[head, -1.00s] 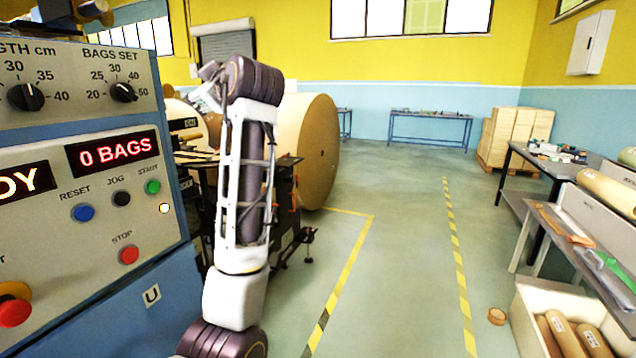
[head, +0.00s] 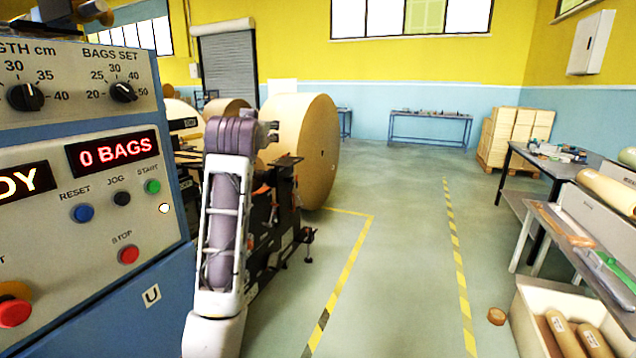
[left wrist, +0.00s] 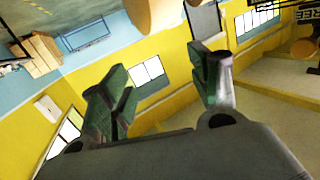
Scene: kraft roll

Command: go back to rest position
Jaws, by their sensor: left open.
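My left arm stands up in the head view beside the control panel, its dark elbow-like joint at the top. A small grey part at the end of the arm, likely my left gripper (head: 270,132), shows in front of the big paper roll. In the left wrist view my left gripper (left wrist: 162,80) has its two green-padded fingers spread wide, with nothing between them. The fingers stand against the yellow wall and windows. My right gripper is in neither view.
The control panel (head: 80,170) with knobs and buttons stands close at left; its display reads "0 BAGS". A large kraft roll (head: 318,150) sits on the machine behind my arm. Benches (head: 540,165) and a crate of rolls (head: 530,310) stand at right. The floor between is largely clear.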

